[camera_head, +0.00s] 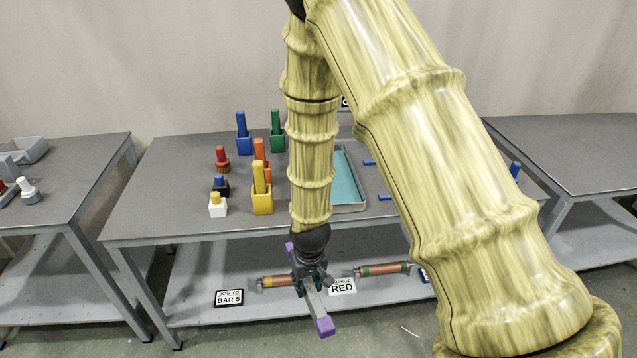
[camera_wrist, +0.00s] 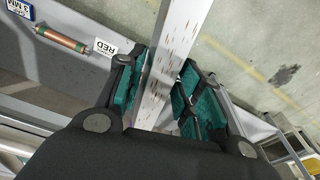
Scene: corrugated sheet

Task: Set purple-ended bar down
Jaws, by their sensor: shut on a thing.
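The purple-ended bar (camera_head: 323,324) is a pale grey bar with purple ends. In the head view it hangs in front of the table's lower shelf, slanting from upper left to lower right. My gripper (camera_head: 312,279) is shut on the bar near its middle. In the wrist view the bar (camera_wrist: 176,55) runs up between the green finger pads of my gripper (camera_wrist: 163,95); its purple ends are out of that view. Brown specks mark its face.
Several coloured blocks, including a yellow one (camera_head: 262,190), and a teal-lined tray (camera_head: 348,180) stand on the middle table (camera_head: 150,222). A "BAR 5" sign (camera_head: 229,297), a "RED" sign (camera_head: 343,287) and copper-coloured rollers (camera_head: 385,269) are at the lower shelf. The floor in front looks clear.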

